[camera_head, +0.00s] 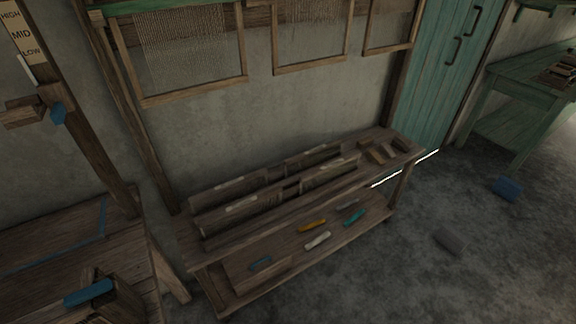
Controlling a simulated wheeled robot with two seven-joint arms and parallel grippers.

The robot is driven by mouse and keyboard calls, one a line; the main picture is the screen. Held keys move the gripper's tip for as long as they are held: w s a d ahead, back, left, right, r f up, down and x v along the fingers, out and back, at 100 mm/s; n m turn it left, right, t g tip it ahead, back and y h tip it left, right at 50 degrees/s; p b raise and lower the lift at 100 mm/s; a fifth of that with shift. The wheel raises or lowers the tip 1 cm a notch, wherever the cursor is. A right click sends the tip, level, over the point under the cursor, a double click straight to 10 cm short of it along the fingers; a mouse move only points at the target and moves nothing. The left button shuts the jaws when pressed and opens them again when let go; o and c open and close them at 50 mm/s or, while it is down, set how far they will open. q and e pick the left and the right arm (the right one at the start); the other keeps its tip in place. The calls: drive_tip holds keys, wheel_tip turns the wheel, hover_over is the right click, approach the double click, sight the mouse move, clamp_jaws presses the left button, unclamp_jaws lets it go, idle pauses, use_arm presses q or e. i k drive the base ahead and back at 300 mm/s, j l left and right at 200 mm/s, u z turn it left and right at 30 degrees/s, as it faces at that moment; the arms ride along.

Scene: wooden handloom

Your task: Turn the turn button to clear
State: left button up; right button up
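Neither of my grippers is in view. A blue bar (88,292) lies across a dark wooden block (122,304) on the wooden bench at the lower left. A smaller blue piece (58,113) sits on the dark post at the upper left, beside a wooden block (24,111). Either blue piece may be the turn button; I cannot tell which from this view. Nothing is seen touching either of them.
A label (22,33) on the post reads HIGH, MID, LOW. A low two-tier rack (290,215) with boards and coloured pieces stands along the wall. A teal door (440,75) and green table (525,88) are at right. A blue block (507,189) lies on the mostly clear floor.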

sight(80, 296)
drive_tip(key=u, duration=0.4)
drive_tip(key=k+u, duration=0.1)
drive_tip(key=u, duration=0.65)
drive_tip(key=k+u, duration=0.1)
drive_tip(key=u, duration=0.25)
drive_tip(key=j, duration=0.05)
